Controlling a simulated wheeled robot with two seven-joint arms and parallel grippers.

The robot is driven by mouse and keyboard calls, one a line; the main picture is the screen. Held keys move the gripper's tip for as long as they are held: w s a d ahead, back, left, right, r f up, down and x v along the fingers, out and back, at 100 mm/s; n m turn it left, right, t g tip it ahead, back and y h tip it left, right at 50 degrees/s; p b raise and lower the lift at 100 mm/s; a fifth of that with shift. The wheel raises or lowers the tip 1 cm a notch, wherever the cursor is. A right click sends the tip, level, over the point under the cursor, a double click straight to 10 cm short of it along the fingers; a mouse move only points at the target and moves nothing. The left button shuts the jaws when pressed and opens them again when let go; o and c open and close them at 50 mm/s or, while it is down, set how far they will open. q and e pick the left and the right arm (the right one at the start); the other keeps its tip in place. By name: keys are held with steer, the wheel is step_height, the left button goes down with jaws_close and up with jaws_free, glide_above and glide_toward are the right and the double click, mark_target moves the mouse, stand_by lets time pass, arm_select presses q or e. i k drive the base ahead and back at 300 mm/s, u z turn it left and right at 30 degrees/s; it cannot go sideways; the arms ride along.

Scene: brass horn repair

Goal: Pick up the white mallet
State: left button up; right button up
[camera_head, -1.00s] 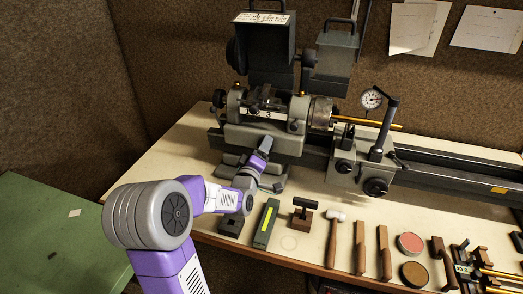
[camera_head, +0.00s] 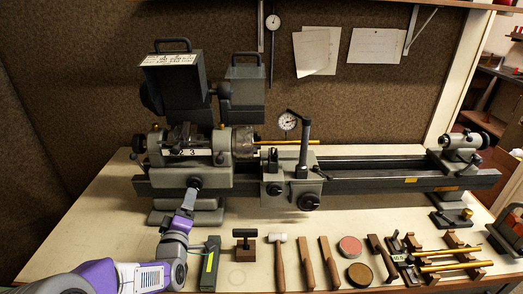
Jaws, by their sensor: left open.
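The white mallet has a pale head (camera_head: 277,238) and a wooden handle (camera_head: 280,268). It lies on the front of the bench, its head away from me and its handle toward me. My left gripper (camera_head: 192,190) is open, in front of the lathe's headstock, to the left of the mallet and well apart from it. Its small fingers are hard to make out against the grey machine. My right gripper is out of view.
The grey lathe (camera_head: 375,178) spans the bench behind the tools. A dark block with a yellow strip (camera_head: 210,264) and a T-handled tool (camera_head: 244,244) lie left of the mallet. Wooden tools (camera_head: 304,262) and round tins (camera_head: 350,247) lie to its right. Bare bench (camera_head: 100,222) shows at left.

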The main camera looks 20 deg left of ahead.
mark_target(277, 238)
steer(key=k, duration=1)
